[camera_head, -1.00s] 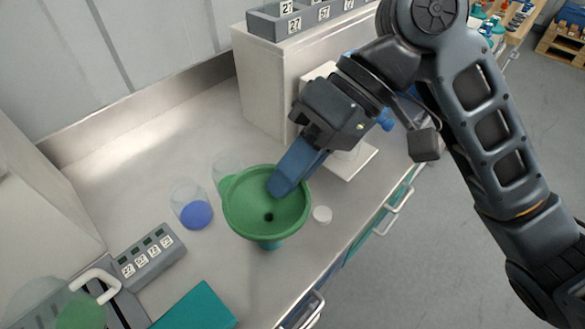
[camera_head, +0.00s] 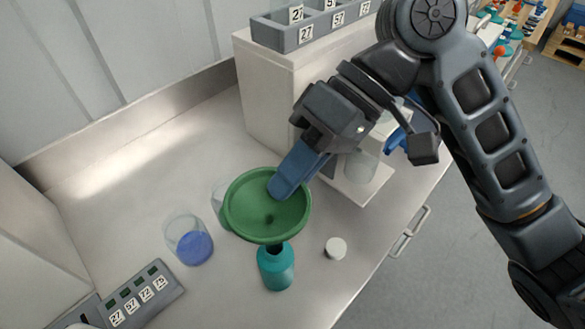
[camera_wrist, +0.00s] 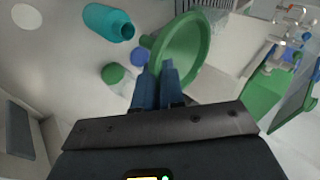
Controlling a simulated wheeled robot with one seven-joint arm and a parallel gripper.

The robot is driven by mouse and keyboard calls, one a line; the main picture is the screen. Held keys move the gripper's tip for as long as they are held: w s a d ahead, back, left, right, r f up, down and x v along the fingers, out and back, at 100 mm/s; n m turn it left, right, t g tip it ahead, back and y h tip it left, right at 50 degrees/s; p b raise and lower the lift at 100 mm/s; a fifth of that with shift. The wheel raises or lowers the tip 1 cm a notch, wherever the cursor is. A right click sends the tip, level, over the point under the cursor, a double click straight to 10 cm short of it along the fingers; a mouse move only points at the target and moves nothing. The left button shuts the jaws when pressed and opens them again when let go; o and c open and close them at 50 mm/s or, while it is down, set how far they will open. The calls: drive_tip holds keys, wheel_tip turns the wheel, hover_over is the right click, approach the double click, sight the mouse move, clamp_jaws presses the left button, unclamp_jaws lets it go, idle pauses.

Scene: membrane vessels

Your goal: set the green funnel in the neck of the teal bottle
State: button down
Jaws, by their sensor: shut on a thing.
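The green funnel (camera_head: 245,213) is held by its rim in my gripper (camera_head: 278,188), with its wide mouth facing up. In the wrist view, my gripper (camera_wrist: 158,72) has its blue fingers closed at the edge of the funnel (camera_wrist: 185,50). The teal bottle (camera_head: 276,268) stands upright on the bench, below the funnel in the head view. Its neck is partly covered by the funnel there. In the wrist view, the teal bottle (camera_wrist: 103,22) shows its open mouth, and the funnel is apart from it.
A glass beaker with blue contents (camera_head: 192,245) stands left of the bottle. Another clear glass (camera_head: 217,200) is partly behind the funnel. A white cap (camera_head: 336,247) lies to the right. A grey numbered block (camera_head: 140,297) is at lower left. A white cabinet carries a grey rack (camera_head: 275,37).

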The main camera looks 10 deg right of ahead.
sight(293, 209)
drive_tip(key=shift+f+b, duration=3.2)
drive_tip(key=shift+f, duration=0.5)
drive_tip(key=c, duration=1.1)
unclamp_jaws()
drive_tip(key=shift+c, duration=0.2)
drive_tip(key=v, duration=0.7)
drive_tip(key=shift+d+r, duration=0.25)
drive_tip(key=shift+r, duration=0.05)
drive_tip(key=shift+w, duration=0.1)
